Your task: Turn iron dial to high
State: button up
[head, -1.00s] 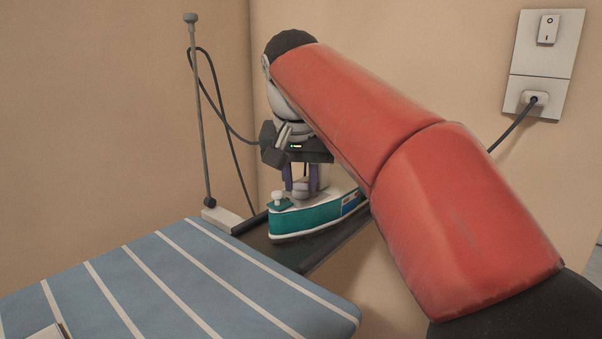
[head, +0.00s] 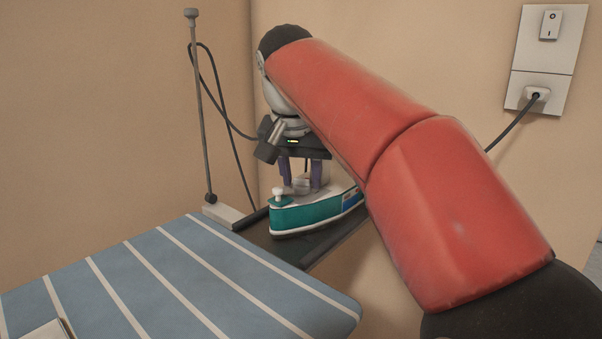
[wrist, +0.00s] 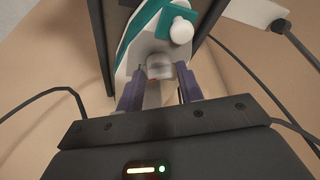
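The iron (head: 318,210), teal and white, rests on a dark rack at the far end of the ironing board. Its grey dial (head: 302,186) sits on top and shows in the wrist view (wrist: 160,67) between the ends of my fingers. My gripper (head: 301,184) points down over the iron, one finger on each side of the dial. In the wrist view, gaps show between the dial and both fingers (wrist: 162,80), so it looks open. A small red mark shows beside the dial. I cannot read the dial's setting.
The blue striped ironing board (head: 165,285) fills the lower left. The dark rack (head: 325,245) holds the iron. A grey pole (head: 201,120) with a cable stands left of the iron. A wall outlet (head: 537,95) with a plug is at right. Walls stand close behind.

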aim_at(298, 201)
jog(key=d+v, duration=0.1)
jog(key=v, duration=0.6)
jog(key=shift+a+r, duration=0.4)
jog(key=shift+a, duration=0.15)
jog(key=shift+s, duration=0.15)
